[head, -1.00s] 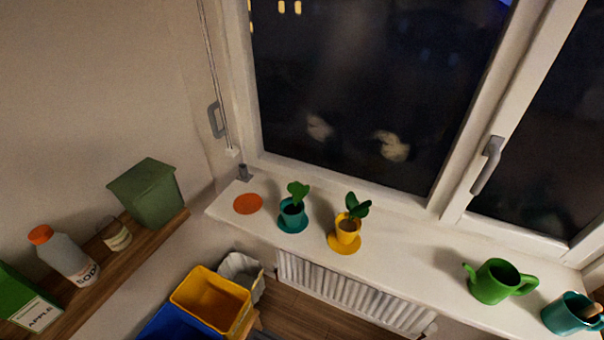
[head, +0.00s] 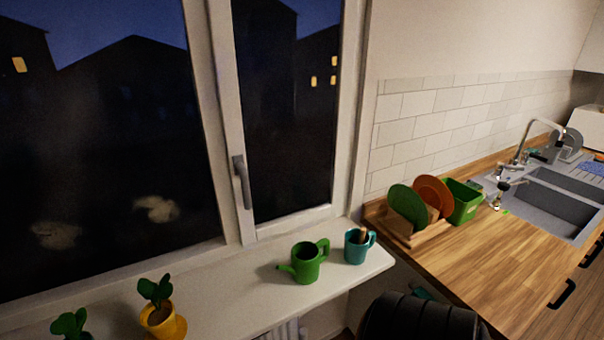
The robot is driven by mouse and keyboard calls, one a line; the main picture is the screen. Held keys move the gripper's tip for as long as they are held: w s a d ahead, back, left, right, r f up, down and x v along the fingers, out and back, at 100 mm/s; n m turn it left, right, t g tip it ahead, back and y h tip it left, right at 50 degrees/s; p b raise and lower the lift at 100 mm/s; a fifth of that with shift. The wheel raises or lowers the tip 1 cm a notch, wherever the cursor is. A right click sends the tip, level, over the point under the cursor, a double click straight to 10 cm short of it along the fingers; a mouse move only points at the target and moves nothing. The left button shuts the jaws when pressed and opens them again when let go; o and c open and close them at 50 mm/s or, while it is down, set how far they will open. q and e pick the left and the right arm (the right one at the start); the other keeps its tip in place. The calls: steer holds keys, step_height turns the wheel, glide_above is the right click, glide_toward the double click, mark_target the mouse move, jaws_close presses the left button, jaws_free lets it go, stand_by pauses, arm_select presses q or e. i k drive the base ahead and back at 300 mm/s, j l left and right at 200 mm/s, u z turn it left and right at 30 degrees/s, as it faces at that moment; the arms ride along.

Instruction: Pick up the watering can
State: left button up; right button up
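The green watering can (head: 306,263) stands upright on the white window sill (head: 235,300), below the right window pane. Its spout points left and its handle is on the right. A teal mug-like pot (head: 357,247) with something brown in it stands just right of the can, close but apart. Neither of my grippers can be made out in the head view, and nothing holds the can.
A yellow potted plant (head: 162,317) and a second plant (head: 70,324) stand on the sill at left. A wooden counter (head: 500,270) with a dish rack (head: 405,236) and a sink (head: 560,205) lies to the right. A dark rounded object (head: 420,319) is at the bottom.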

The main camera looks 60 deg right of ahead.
mark_target(306, 258)
steer(key=z, duration=1.85)
